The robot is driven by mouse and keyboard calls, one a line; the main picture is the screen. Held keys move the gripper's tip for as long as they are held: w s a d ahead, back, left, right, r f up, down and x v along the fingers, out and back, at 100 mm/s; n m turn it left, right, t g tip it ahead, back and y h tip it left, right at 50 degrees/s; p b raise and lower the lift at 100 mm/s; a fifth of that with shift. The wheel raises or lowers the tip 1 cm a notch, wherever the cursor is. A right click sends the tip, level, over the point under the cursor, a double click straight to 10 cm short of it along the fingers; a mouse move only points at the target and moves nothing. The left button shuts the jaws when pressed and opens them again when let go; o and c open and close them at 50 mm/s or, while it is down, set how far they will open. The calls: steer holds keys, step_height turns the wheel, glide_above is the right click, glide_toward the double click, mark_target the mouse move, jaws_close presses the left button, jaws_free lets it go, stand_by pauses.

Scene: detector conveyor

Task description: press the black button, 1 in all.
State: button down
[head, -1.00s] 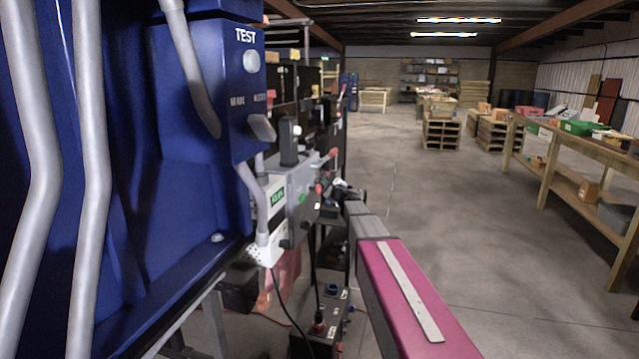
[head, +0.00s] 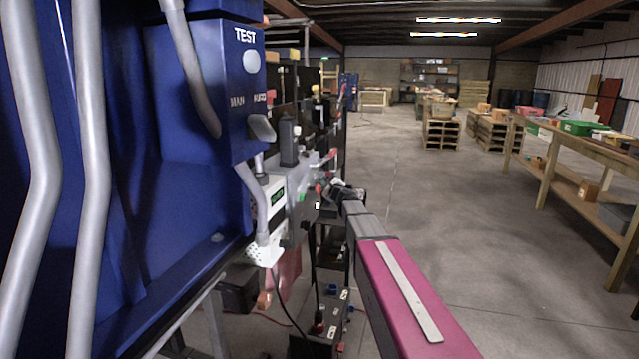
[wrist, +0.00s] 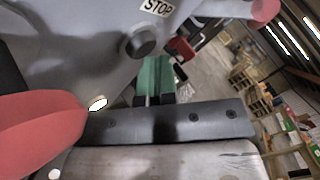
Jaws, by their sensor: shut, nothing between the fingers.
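In the wrist view, a round black button (wrist: 143,42) stands out from the grey panel (wrist: 75,40), below a STOP label. My gripper (wrist: 155,92) is shut and empty. Its tips are below and slightly right of the button in that view, apart from it as far as I can tell. In the head view, my gripper (head: 328,190) is small and dark at the end of my arm, beside the grey control box (head: 300,182). I cannot pick out the button clearly there.
A large red part (wrist: 40,130) is close at left in the wrist view. A red-ended grey lever (wrist: 264,10) is at top right. The blue machine (head: 200,190) with grey pipes fills the head view's left. A wooden bench (head: 590,150) stands right; the floor between is clear.

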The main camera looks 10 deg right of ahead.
steer(key=shift+d, duration=0.1)
steer(key=shift+s+d, duration=0.35)
steer(key=shift+d, duration=0.35)
steer(key=d, duration=0.1)
steer(key=s+d, duration=0.1)
steer(key=d, duration=0.1)
steer(key=s+d, duration=0.1)
steer(key=shift+d, duration=0.3)
stand_by(0.7)
